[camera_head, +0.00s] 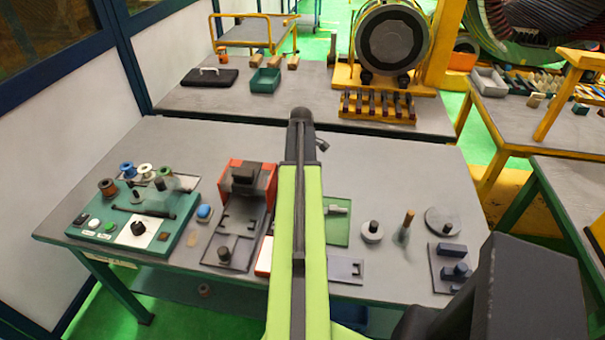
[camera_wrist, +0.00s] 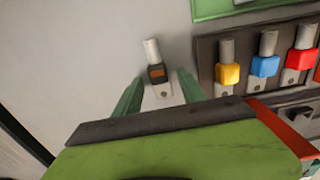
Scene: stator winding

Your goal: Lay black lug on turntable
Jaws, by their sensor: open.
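In the head view a flat grey round disc (camera_head: 443,220) on the right of the bench looks like the turntable. My arm hides the lug there.
A dark rack (camera_wrist: 207,58) beside the lug holds yellow (camera_wrist: 228,74), blue (camera_wrist: 264,66) and red (camera_wrist: 301,58) lugs. On the bench, a teal panel with spools (camera_head: 130,215) stands left, and a pale round piece (camera_head: 372,232) and an upright brown-topped pin (camera_head: 405,228) stand near the disc.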

